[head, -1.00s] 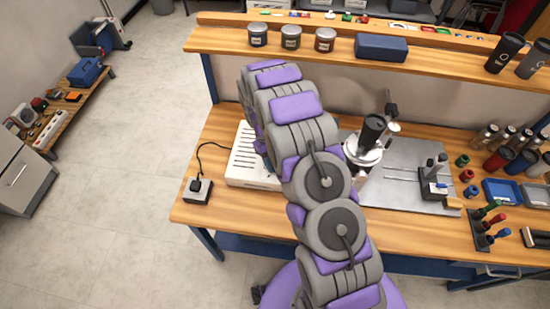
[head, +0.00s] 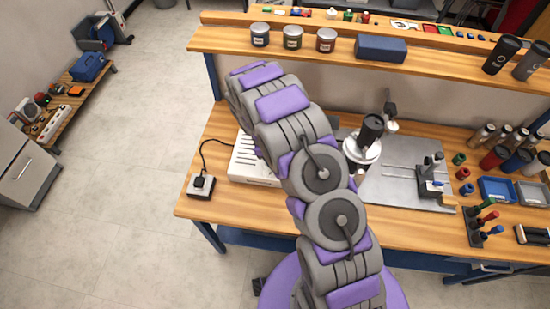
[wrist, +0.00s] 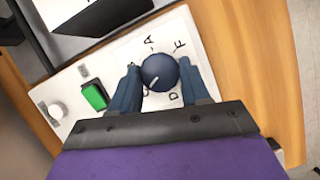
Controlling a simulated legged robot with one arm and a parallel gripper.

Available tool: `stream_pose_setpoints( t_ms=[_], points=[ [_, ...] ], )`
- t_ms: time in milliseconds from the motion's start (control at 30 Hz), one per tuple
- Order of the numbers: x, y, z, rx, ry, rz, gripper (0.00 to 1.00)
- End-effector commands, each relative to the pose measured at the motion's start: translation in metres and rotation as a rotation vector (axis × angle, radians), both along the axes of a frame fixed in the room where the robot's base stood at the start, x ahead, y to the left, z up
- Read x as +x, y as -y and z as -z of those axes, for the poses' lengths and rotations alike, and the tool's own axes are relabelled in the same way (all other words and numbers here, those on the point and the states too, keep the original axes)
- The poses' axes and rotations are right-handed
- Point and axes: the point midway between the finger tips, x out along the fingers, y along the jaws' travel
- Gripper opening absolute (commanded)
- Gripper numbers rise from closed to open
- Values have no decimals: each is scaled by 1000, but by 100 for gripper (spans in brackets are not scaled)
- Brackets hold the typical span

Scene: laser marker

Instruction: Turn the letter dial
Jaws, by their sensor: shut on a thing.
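The letter dial (wrist: 161,67) is a round dark blue knob with a white pointer line, on a white panel (wrist: 122,52) in the wrist view. The letters A, F and D show around it, with another letter partly hidden at the lower left. The pointer slants to the lower left. My gripper (wrist: 159,76) has its two blue fingers on either side of the dial and is shut on it. In the head view the white box (head: 247,170) shows in part. My arm hides the dial and my gripper there.
A green button (wrist: 94,95) and a white round knob (wrist: 56,111) sit left of the dial. A small black box with a cable (head: 201,186) lies left of the white box. A grey plate (head: 400,180) with a dark cup on a stand is to the right.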

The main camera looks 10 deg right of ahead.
Motion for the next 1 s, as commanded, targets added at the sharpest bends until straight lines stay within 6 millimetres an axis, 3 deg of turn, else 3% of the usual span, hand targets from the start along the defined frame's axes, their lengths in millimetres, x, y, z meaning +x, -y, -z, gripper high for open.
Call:
stream_pose_setpoints(
  t_ms=[267,300,533,833,1000],
  points=[
    [0,0,0,0,0,1,16],
    [0,0,0,0,0,1,47],
    [1,0,0,0,0,1,69],
    [1,-1,-2,1,1,1,71],
    [6,-6,-19,1,3,1,71]
  ],
)
